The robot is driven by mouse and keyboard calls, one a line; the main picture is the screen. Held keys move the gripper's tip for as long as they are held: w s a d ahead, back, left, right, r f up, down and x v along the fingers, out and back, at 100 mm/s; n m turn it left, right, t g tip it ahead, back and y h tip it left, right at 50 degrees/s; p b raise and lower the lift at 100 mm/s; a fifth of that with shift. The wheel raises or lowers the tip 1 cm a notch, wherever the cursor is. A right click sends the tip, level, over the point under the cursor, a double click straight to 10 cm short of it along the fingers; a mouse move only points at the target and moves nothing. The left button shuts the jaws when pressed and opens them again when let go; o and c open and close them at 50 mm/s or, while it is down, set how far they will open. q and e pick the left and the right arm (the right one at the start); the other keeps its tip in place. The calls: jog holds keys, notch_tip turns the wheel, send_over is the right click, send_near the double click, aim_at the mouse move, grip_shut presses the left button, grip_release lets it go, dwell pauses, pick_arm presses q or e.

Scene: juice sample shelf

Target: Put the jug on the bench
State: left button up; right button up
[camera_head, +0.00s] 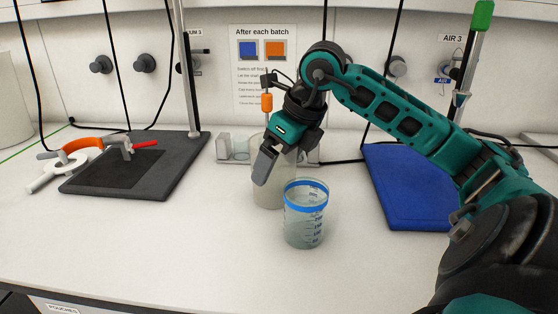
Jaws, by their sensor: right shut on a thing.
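A tall, pale, translucent jug (267,197) stands upright at the middle of the white bench (190,245). My right gripper (268,165) reaches down from the upper right and is shut on the jug near its top. The gripper hides part of the jug's upper side and rim. The jug's base appears to be at bench level, but I cannot tell whether it touches. My left gripper is not in view.
A clear graduated beaker (304,220) with a blue rim stands just in front of the jug, overlapping it in view. A blue mat (402,195) lies right. A dark mat (185,160) with a red-handled clamp (132,146) lies left. The front left bench is clear.

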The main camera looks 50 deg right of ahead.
jog(key=shift+f, duration=0.1)
jog(key=o, duration=1.1)
jog(key=shift+c, duration=0.2)
jog(key=shift+r, duration=0.3)
jog(key=p+v, duration=0.1)
jog(key=v, duration=1)
jog(key=shift+s+r, duration=0.25)
